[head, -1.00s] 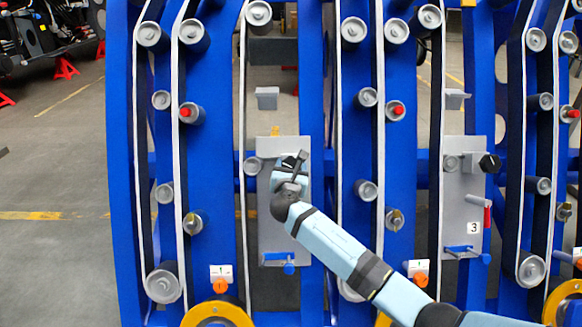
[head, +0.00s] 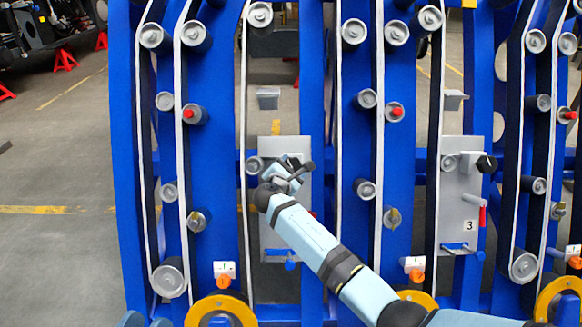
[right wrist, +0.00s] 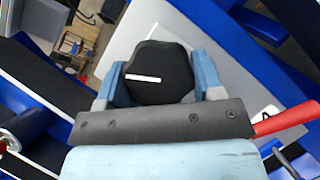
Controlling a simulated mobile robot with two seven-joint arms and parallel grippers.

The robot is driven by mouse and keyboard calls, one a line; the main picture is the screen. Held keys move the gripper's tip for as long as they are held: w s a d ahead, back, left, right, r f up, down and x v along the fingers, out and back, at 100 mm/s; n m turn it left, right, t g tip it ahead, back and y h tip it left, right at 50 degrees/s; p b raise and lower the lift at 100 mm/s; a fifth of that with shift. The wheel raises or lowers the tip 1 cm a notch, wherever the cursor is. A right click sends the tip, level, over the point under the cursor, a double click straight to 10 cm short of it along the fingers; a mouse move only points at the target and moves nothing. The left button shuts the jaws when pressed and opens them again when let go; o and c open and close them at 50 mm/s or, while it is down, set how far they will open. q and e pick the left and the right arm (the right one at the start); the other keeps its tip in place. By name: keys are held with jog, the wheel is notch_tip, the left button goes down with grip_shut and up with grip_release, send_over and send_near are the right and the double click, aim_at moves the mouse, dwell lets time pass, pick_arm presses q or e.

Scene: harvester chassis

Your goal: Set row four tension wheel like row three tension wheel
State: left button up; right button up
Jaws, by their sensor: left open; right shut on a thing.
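The left grey plate (head: 272,228) carries a grey wheel (head: 254,165) at its upper left edge. My right gripper (head: 288,174) is in front of this plate, hiding its knob in the head view. In the right wrist view the gripper (right wrist: 158,88) is shut on a black knob (right wrist: 160,62) with a white line, which lies nearly level across the picture. The plate labelled 3 (head: 462,215) carries a similar grey wheel (head: 449,163) and a black knob (head: 487,164).
A red handle (head: 482,215) hangs on plate 3; another red handle (right wrist: 285,119) shows beside my right gripper. Blue frame uprights (head: 312,90) with belts and rollers stand around both plates. Yellow rings (head: 219,301) are low in front. Open floor (head: 55,250) is at left.

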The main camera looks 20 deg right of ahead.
dwell(0.4)
jog(key=o, duration=0.9)
